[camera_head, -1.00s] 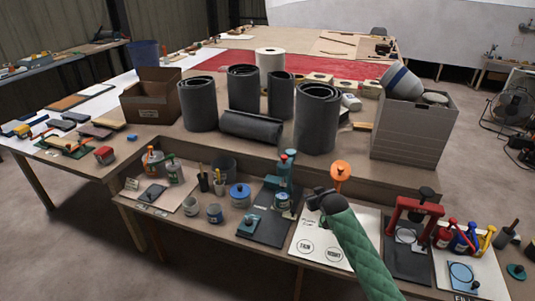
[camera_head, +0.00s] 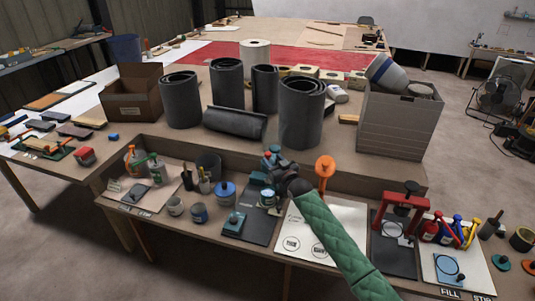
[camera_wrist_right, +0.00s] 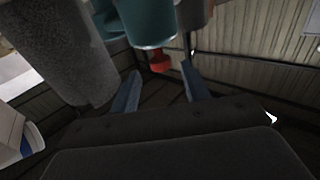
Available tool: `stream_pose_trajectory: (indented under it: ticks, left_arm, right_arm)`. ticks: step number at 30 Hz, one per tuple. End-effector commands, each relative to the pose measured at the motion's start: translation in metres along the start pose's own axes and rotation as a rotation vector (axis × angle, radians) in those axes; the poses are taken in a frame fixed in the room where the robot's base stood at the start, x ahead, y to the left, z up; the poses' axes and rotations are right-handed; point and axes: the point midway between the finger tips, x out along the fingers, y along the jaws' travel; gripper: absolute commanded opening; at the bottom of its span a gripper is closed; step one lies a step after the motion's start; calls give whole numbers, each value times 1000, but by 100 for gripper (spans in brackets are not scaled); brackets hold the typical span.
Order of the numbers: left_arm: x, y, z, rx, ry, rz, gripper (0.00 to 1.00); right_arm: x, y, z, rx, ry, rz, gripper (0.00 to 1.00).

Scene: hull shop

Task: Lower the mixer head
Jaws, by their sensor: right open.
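The teal mixer (camera_head: 258,178) stands on the lower front bench, at the back of a dark mat (camera_head: 247,228). A cup or bowl (camera_head: 267,198) shows at its front. My right gripper (camera_head: 279,165) is at the mixer's upper part and covers much of it. In the right wrist view, the teal mixer part (camera_wrist_right: 148,22) is at the top, with a red knob (camera_wrist_right: 160,61) below it. The open fingers (camera_wrist_right: 162,90) are on either side below the knob, apart from it. The head's tilt is hard to tell. My left gripper is not in view.
An orange round-topped stand (camera_head: 325,168) and a white board (camera_head: 335,230) are right of the mixer. A red press (camera_head: 402,200) stands farther right. A blue pot (camera_head: 225,192) is to the left. Dark rolls (camera_head: 300,115) stand on the raised bench behind.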

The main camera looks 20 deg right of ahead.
Motion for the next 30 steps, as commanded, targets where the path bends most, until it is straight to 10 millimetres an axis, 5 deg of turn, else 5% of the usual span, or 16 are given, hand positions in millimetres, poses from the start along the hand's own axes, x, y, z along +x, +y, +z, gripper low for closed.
stream_pose_trajectory:
  ticks: [10, 23, 30]
  left_arm:
    - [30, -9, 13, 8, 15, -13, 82]
    - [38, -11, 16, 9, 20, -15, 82]
    - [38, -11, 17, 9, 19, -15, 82]
  right_arm:
    - [42, 0, -2, 0, -1, 1, 46]
    - [50, 0, 0, 0, -1, 0, 46]
    - [50, 0, 0, -1, -1, 0, 3]
